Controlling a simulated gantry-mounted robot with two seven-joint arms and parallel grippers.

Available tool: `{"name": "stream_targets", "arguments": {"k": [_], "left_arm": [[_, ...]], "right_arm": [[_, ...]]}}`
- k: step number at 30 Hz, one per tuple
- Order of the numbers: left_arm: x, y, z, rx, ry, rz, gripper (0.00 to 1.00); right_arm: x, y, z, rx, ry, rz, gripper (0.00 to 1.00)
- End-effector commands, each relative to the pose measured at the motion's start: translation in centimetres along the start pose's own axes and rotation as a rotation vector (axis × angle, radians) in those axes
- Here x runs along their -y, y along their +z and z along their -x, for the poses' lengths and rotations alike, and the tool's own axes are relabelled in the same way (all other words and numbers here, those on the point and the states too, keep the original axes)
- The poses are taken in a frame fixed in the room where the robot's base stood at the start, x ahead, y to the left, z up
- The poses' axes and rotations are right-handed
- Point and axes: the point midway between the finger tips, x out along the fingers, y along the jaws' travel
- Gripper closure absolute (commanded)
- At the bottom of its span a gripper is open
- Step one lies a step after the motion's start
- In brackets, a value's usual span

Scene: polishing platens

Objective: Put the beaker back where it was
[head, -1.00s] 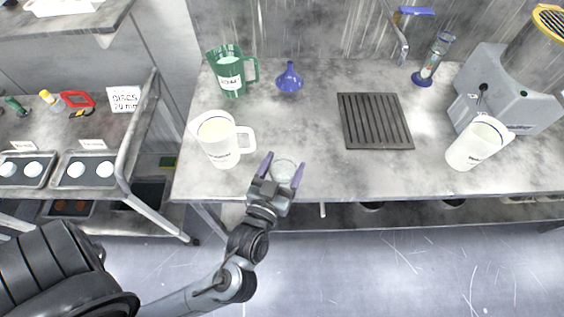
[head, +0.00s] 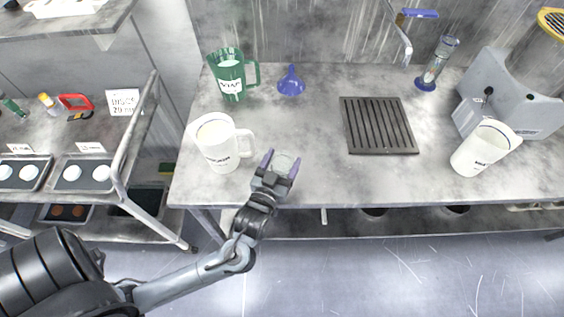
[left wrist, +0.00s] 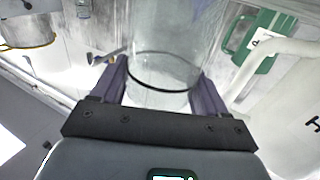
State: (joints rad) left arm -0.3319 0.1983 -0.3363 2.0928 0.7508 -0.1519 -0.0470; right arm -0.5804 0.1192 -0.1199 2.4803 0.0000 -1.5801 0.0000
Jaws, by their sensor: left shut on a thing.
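A clear glass beaker (head: 285,163) stands at the front left part of the bench, between the fingers of my left gripper (head: 281,165). In the left wrist view the beaker (left wrist: 165,70) fills the space between the two purple fingers of the gripper (left wrist: 163,95), with a dark ring around its lower part. The left gripper is shut on the beaker from the front side. Whether the beaker's base touches the bench is hard to tell. My right gripper is not in view.
A white jug (head: 217,146) stands close left of the beaker, with a green jug (head: 229,77) and a blue funnel (head: 291,82) behind. A dark drain grate (head: 378,126) and another white jug (head: 482,149) lie to the right. The bench between beaker and grate is clear.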

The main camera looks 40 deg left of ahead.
Motion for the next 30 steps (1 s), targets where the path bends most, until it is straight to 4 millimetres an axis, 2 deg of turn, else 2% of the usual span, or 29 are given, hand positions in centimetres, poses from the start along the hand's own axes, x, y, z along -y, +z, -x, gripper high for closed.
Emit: {"name": "stream_targets", "arguments": {"k": [12,13,18,30], "left_arm": [[0.02,0.52,0.02,-0.001,-0.001,-0.001,0.61],[0.01,0.5,0.02,-0.001,-0.001,0.0,0.23],[0.01,0.47,0.02,-0.001,-0.001,0.0,0.01],[-0.01,0.13,0.38,0.0,0.0,0.001,0.01]], "right_arm": [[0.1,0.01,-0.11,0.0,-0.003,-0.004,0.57],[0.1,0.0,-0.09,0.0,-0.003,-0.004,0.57],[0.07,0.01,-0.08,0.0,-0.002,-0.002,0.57],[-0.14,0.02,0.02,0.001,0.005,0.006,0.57]]}}
